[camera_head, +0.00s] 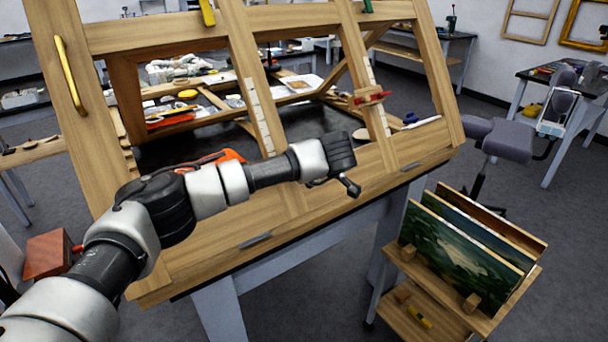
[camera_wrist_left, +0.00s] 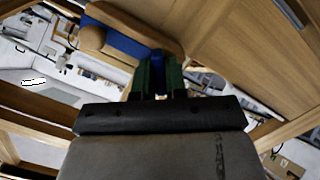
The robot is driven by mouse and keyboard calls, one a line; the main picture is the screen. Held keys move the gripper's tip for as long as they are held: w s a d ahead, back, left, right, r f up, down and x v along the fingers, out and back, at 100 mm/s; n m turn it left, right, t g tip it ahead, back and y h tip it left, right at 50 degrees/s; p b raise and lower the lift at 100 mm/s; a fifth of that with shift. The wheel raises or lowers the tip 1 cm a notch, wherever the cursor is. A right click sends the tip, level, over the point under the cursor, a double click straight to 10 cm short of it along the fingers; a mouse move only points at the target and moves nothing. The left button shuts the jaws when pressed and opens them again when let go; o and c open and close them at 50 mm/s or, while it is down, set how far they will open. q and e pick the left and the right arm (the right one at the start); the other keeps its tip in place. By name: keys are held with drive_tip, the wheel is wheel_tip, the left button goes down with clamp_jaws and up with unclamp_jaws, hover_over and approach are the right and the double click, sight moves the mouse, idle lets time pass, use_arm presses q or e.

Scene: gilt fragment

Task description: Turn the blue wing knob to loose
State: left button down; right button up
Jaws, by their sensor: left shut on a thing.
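In the left wrist view, my left gripper (camera_wrist_left: 157,76) has its two green-padded fingers close together on the blue wing knob (camera_wrist_left: 157,58). Only a narrow part of the knob shows between and above the fingertips; the rest is hidden. Beside it is a rounded wooden piece (camera_wrist_left: 118,18) with a blue band. In the head view, my left arm reaches from the lower left across the front of the wooden frame (camera_head: 285,185). My right gripper is in neither view.
The tilted frame has a yellow piece (camera_head: 207,12), a green piece (camera_head: 367,6) and a red piece (camera_head: 370,97) on its bars. A cart with paintings (camera_head: 460,250) stands at the lower right. A grey chair (camera_head: 497,138) stands behind it.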

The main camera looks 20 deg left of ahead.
use_arm(q)
drive_tip(key=n+b, duration=0.2)
drive_tip(key=b, duration=0.2)
drive_tip(key=n+t+b, duration=0.1)
drive_tip(key=n+b, duration=0.2)
drive_tip(key=b, duration=0.1)
drive_tip(key=n+b, duration=0.2)
drive_tip(key=b, duration=0.3)
drive_tip(key=shift+s+f+n+t, duration=0.15)
drive_tip(key=shift+f+n+t, duration=0.15)
drive_tip(key=shift+f, duration=0.1)
drive_tip(key=shift+r+n+b, duration=0.1)
drive_tip(key=shift+n+b, duration=0.6)
drive_tip(key=shift+b, duration=0.3)
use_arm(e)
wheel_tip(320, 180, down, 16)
use_arm(q)
drive_tip(key=shift+n+y+b, duration=0.3)
drive_tip(key=shift+n+b, duration=0.3)
drive_tip(key=shift+b, duration=0.3)
drive_tip(key=shift+r, duration=0.1)
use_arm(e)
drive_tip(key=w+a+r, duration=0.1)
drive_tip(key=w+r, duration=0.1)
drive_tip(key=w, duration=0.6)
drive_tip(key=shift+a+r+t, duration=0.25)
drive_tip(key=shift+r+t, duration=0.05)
use_arm(q)
drive_tip(key=c, duration=1.2)
unclamp_jaws()
